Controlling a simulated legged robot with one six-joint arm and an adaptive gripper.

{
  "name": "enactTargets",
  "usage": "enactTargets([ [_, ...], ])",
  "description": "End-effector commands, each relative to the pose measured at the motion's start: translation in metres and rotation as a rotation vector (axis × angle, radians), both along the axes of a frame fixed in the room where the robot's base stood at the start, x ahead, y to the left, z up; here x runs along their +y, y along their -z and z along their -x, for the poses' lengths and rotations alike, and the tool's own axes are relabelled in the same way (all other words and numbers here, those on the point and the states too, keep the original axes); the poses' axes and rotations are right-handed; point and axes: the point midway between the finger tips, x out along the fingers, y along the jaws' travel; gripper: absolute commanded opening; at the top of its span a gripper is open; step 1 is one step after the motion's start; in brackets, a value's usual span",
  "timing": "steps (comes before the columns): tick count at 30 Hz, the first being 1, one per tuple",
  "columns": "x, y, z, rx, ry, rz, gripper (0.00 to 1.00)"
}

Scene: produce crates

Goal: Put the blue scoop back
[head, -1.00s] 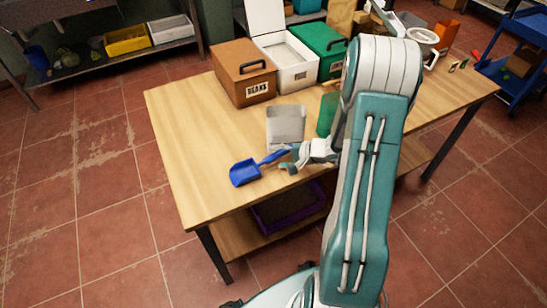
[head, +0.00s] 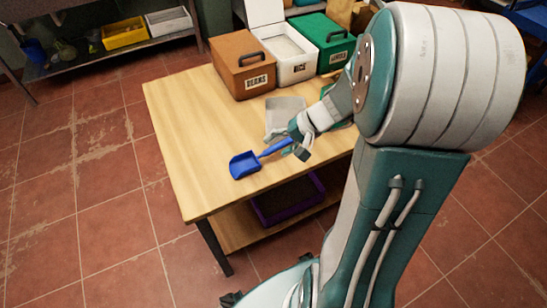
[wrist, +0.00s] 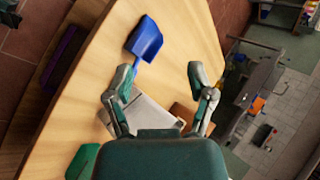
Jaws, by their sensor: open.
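The blue scoop (head: 244,165) lies on the table near its front left edge, its handle pointing right and toward the back. In the wrist view the scoop (wrist: 146,38) shows beyond my fingers, its handle running down behind the left finger. My gripper (head: 296,150) is by the handle's end in the head view. In the wrist view my gripper (wrist: 160,78) is open, with nothing visibly clamped between its fingers. I cannot tell whether a finger touches the handle. A white bin (head: 290,62) stands at the back with its lid raised.
A brown bin (head: 240,75) labelled BEANS and a green bin (head: 322,40), both lidded, flank the white bin. A grey tray-like piece (head: 283,112) lies behind my gripper. The table's left part (head: 185,115) is clear. A purple crate (head: 285,205) sits on the shelf below.

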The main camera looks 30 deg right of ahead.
Motion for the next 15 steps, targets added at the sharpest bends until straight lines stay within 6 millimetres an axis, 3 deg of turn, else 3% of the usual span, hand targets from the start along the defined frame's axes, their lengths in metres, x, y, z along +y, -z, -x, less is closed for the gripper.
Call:
enactTargets([
  [1, 0.014, -0.013, 0.007, -0.005, -0.057, 0.055, 0.7],
  [6, 0.047, -0.044, 0.034, -0.012, -0.2, 0.236, 0.7],
  [15, 0.08, -0.092, 0.086, -0.116, -0.368, 0.579, 0.7],
])
